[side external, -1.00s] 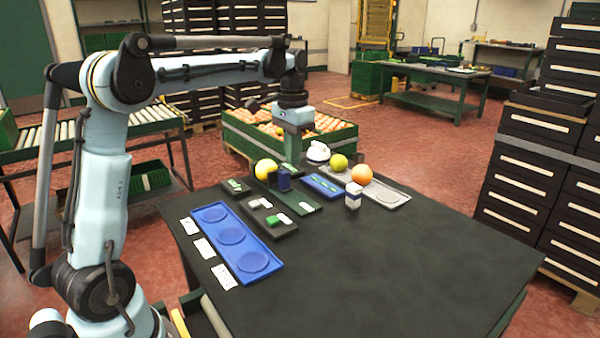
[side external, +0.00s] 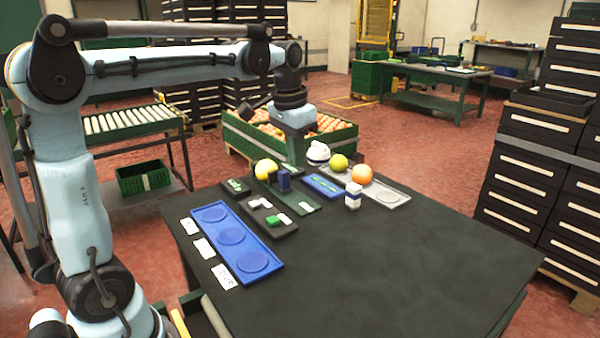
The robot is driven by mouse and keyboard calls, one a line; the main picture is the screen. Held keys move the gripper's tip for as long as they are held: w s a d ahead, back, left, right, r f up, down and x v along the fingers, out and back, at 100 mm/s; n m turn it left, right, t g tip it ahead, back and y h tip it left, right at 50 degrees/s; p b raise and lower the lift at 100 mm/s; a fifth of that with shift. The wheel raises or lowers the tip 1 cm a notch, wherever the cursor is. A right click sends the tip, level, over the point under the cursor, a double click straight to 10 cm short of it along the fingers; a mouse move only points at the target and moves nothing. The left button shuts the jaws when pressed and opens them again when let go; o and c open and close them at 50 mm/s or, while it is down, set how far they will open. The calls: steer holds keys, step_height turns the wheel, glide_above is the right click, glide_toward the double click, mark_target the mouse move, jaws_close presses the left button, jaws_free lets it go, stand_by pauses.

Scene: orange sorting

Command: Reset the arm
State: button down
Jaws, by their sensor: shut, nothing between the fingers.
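My gripper (side external: 297,150) hangs pointing down above the far edge of the dark table (side external: 400,260). It is shut and empty, a little above and behind the small trays, touching none of the fruit as far as I can tell. An orange (side external: 361,174) and a yellow-green fruit (side external: 339,162) sit at the grey tray (side external: 392,196) on the far right. A yellow fruit (side external: 265,168) sits at the far left of the group. A white rounded thing (side external: 318,152) stands behind the yellow-green fruit.
A dark tray (side external: 262,210) holds small blocks. A white-and-blue bottle (side external: 353,196) stands upright. The table's front and right are clear. A green crate (side external: 343,142) of oranges stands behind.

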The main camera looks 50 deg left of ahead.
steer(key=s+d+f+t, duration=0.1)
steer(key=s+d+f, duration=0.1)
steer(key=s+d, duration=0.1)
steer(key=s+d+f+t, duration=0.2)
steer(key=s+d+f, duration=0.1)
steer(key=s+d, duration=0.1)
steer(key=s+d+f+t, duration=0.2)
steer(key=s+d+f, duration=0.1)
steer(key=shift+s+d, duration=0.2)
steer(key=shift+s, duration=0.05)
stand_by(0.5)
steer(key=c, duration=1.5)
jaws_free()
steer(key=shift+w+a+r, duration=0.1)
steer(key=shift+c, duration=0.2)
steer(key=o, duration=0.3)
steer(key=w+a+r+g, duration=0.2)
steer(key=w+a+r, duration=0.5)
steer(key=shift+r+g, duration=0.3)
steer(key=shift+g, duration=0.1)
steer(key=g, duration=0.4)
glide_toward(284, 171)
step_height(284, 171, down, 11)
steer(key=shift+a+f, duration=0.1)
